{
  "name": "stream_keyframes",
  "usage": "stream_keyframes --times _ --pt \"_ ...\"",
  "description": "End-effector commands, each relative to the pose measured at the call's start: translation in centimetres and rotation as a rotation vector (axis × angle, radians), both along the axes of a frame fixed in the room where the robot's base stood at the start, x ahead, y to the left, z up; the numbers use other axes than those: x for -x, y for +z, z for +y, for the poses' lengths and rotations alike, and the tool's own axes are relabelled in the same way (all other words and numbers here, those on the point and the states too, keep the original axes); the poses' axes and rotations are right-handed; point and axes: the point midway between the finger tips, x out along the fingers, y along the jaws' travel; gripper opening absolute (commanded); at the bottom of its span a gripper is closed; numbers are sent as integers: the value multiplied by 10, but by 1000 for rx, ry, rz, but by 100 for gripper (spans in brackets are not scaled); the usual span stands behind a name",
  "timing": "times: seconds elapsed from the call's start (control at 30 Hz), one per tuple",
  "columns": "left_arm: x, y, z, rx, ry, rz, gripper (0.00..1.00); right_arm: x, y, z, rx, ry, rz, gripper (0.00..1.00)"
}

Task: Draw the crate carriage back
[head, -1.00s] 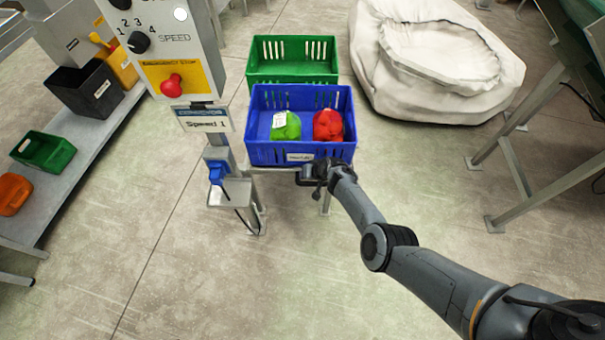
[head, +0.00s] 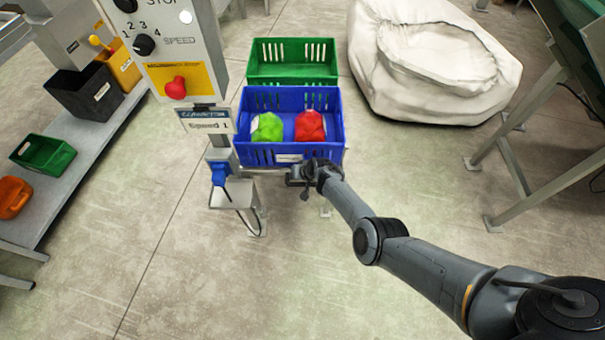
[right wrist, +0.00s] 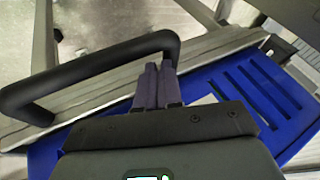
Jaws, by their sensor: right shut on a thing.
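The blue crate (head: 290,155) sits on the carriage in the middle of the head view. A green net bag (head: 267,128) and a red net bag (head: 310,126) lie inside it. In the right wrist view the crate's slotted blue wall (right wrist: 235,85) is beside a pale metal rail of the carriage (right wrist: 105,90). A black bar handle (right wrist: 95,70) stands off that rail. My right gripper (right wrist: 158,70) is shut on this handle; the fingers hide part of it. In the head view my right gripper (head: 303,178) is at the crate's near side. My left gripper is not in view.
An empty green crate (head: 293,62) stands behind the blue one. A control panel (head: 165,50) on a post with a blue-topped bracket (head: 219,175) stands close at left. A large white sack (head: 430,60) is at right. The floor in front is clear.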

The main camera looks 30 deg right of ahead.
Motion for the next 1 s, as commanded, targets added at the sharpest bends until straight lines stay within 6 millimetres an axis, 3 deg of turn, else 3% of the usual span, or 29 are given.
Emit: stream_keyframes --times 0.07,0.33,0.7,1.0 --pt "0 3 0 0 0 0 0 9 -6 -2 -2 -1 15 0" --pt "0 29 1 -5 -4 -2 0 25 10 -31 4 7 11 0" --pt "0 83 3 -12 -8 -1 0 54 63 -39 3 9 4 0" --pt "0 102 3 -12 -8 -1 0 70 88 -44 2 9 2 0"
